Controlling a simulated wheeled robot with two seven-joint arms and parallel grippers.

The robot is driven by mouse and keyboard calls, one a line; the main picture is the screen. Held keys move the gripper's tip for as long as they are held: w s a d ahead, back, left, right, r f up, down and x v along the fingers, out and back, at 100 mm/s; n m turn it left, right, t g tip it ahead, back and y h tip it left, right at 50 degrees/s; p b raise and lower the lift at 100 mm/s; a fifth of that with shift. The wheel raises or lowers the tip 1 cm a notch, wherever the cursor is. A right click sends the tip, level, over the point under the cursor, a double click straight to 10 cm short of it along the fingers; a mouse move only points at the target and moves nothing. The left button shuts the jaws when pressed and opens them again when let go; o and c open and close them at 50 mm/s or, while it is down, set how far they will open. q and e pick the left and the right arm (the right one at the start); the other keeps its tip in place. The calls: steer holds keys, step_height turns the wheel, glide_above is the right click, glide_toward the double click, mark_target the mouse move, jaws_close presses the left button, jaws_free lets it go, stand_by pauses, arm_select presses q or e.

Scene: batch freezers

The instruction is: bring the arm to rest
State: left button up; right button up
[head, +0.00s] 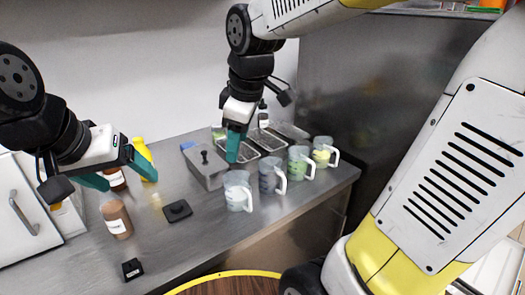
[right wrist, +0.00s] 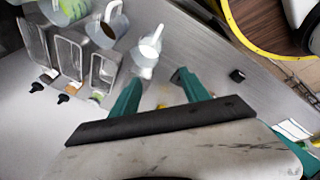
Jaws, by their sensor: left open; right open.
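My left gripper (head: 128,180) is in the head view at the left, above the counter. Its teal fingers are spread, with a brown bottle and a yellow bottle close by or behind them. It does not visibly hold anything. My right gripper (head: 234,157) hangs pointing down over the counter, in front of the metal bins and above the nearest mug. It is seen nearly edge-on there. In the right wrist view its two teal fingers (right wrist: 158,78) stand apart with nothing gripped between them.
Several clear mugs (head: 238,192) stand in a row on the steel counter (head: 215,225), beside metal bins (head: 205,168). A brown bottle (head: 117,220), a yellow bottle (head: 144,160) and a black square pad (head: 177,210) are at left. A yellow-rimmed round wooden top (head: 235,286) is in front.

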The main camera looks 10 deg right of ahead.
steer(key=s+d+m+t, duration=0.2)
steer(key=s+d+m, duration=0.4)
steer(key=m, duration=0.6)
steer(key=shift+s+d+t+y, duration=0.15)
steer(key=shift+s+t+y, duration=0.2)
steer(key=shift+s, duration=1)
